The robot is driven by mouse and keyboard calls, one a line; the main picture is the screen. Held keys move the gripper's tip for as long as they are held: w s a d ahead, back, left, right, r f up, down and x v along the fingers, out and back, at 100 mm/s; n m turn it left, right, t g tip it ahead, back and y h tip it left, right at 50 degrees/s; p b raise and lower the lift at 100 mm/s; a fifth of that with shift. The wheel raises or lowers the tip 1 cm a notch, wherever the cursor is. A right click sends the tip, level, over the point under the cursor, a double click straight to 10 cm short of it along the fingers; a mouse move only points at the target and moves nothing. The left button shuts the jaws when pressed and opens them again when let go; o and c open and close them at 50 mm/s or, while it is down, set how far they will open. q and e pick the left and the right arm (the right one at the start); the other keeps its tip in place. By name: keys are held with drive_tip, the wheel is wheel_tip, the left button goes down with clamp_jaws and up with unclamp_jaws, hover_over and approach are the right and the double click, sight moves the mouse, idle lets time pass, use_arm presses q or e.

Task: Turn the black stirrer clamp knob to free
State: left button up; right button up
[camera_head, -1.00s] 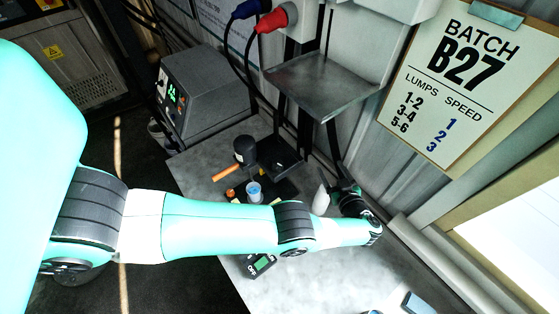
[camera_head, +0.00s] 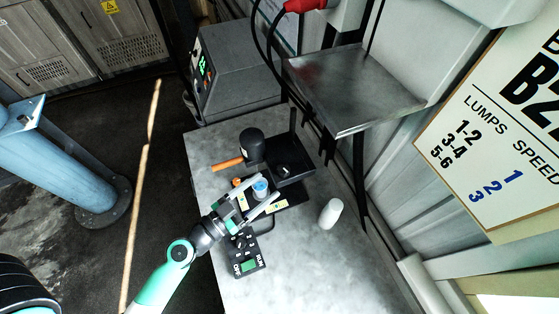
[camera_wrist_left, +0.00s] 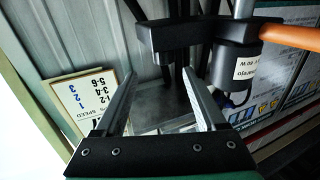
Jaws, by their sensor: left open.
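The stirrer's black cylindrical motor (camera_head: 252,145) stands above the bench, with an orange bar (camera_head: 228,163) at its side. In the left wrist view a black clamp block (camera_wrist_left: 165,37) lies ahead of the fingers, beside the labelled black motor (camera_wrist_left: 234,68) and the orange bar (camera_wrist_left: 290,37). I cannot clearly make out the clamp knob. My left gripper (camera_head: 262,189) is open and empty, its fingers spread in front of the stirrer. In the head view a cup of blue liquid (camera_head: 261,187) shows between them. My right gripper is not in view.
A black control box (camera_head: 246,252) with a green display lies on the grey bench (camera_head: 300,270). A white bottle (camera_head: 330,213) stands to the right. A metal shelf (camera_head: 345,85) overhangs the back. A grey instrument (camera_head: 235,70) stands behind left.

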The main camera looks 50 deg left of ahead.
sight(288, 166)
use_arm(q)
drive_tip(key=w+p, duration=0.1)
drive_tip(key=w, duration=0.2)
drive_tip(key=w+p, duration=0.1)
drive_tip(key=w, duration=0.2)
drive_tip(key=w+a+p, duration=0.1)
drive_tip(key=w, duration=0.3)
drive_tip(key=shift+w+a+f+p, duration=0.1)
drive_tip(key=shift+f+p, duration=0.05)
drive_tip(key=shift+p, duration=0.15)
drive_tip(key=shift+w+f, duration=0.1)
drive_tip(key=shift+w, duration=0.5)
clamp_jaws()
